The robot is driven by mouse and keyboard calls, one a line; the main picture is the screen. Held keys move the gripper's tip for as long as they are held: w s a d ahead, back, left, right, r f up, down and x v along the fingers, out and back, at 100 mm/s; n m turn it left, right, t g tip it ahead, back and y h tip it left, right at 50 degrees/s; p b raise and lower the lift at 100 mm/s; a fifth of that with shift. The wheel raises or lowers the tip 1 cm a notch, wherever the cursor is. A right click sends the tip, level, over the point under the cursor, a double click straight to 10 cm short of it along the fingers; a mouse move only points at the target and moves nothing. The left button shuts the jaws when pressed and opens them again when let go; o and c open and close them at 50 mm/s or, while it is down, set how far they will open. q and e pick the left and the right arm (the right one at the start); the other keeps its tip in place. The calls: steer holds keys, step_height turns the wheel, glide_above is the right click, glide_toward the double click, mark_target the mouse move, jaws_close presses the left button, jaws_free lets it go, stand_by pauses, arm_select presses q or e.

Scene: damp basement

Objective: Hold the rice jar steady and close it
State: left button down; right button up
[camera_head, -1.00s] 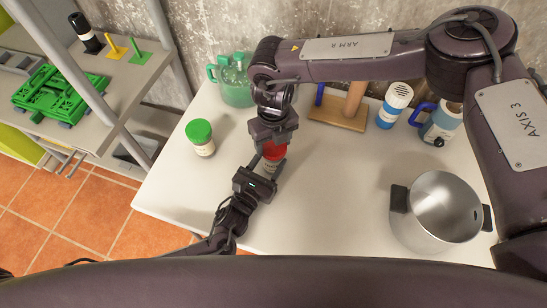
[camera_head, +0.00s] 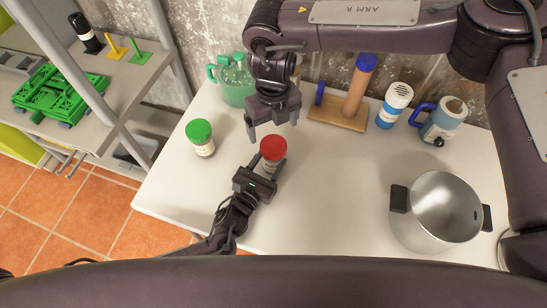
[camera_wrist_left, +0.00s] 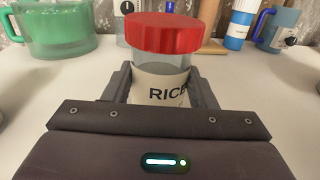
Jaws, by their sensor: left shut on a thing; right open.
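The rice jar (camera_wrist_left: 160,85) has clear walls and a pale label reading "RICE". It stands upright on the white table. Its red lid (camera_head: 273,147) sits on top of the jar; the lid also shows in the left wrist view (camera_wrist_left: 166,34), looking about level. I cannot tell how tightly it is on. My left gripper (camera_head: 268,169) is shut around the jar's body at label height, from the near side. My right gripper (camera_head: 272,132) is open and empty, pointing down just above and behind the lid, apart from it.
A green-lidded jar (camera_head: 201,138) stands to the left. A green pitcher (camera_head: 236,86), a wooden stand (camera_head: 338,115), a blue-and-white bottle (camera_head: 394,106) and a blue-handled container (camera_head: 440,122) line the back. A metal pot (camera_head: 437,211) stands right. The table's middle is clear.

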steer(key=shift+r, duration=2.3)
arm_select(q)
steer(key=c, duration=0.5)
jaws_free()
steer(key=shift+b+v, duration=0.45)
steer(key=shift+v, duration=3.45)
arm_select(e)
steer(key=shift+f, duration=0.5)
arm_select(q)
steer(key=shift+s, duration=0.1)
